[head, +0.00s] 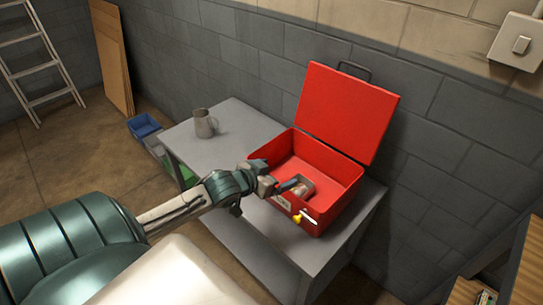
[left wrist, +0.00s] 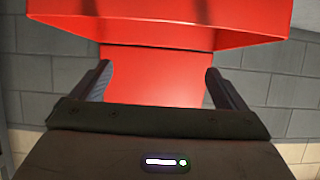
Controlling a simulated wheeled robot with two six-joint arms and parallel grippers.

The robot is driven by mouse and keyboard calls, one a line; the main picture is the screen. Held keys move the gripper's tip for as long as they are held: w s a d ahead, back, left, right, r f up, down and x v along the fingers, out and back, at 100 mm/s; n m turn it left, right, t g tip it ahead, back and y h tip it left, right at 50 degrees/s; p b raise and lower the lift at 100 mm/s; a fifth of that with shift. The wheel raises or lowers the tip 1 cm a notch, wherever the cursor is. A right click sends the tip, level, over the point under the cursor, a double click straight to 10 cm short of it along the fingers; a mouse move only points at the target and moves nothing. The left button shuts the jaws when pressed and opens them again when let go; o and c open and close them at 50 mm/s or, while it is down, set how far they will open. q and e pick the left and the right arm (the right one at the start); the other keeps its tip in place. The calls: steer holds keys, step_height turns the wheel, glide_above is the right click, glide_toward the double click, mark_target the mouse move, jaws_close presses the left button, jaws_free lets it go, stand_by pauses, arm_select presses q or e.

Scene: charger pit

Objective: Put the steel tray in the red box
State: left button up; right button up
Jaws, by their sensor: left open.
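The red box (head: 345,178) stands on a grey metal table with its lid (head: 345,110) raised against the wall. A small grey metallic piece, which looks like the steel tray (head: 306,188), shows inside the box near its left side, partly hidden by my gripper. My left gripper (head: 288,185) reaches over the box's near left rim. In the left wrist view its fingers (left wrist: 158,88) are apart with nothing between them, and red box surfaces lie beyond. The tray does not show in that view. My right gripper is not in view.
The grey table (head: 225,143) has a metal jug (head: 204,123) at its back left and bare top around it. Blue bin (head: 144,125) and a green one stand on the floor. A brick wall runs behind. A wooden shelf (head: 527,265) is at lower right.

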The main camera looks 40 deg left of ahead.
arm_select(q)
steer(key=shift+v, duration=0.8)
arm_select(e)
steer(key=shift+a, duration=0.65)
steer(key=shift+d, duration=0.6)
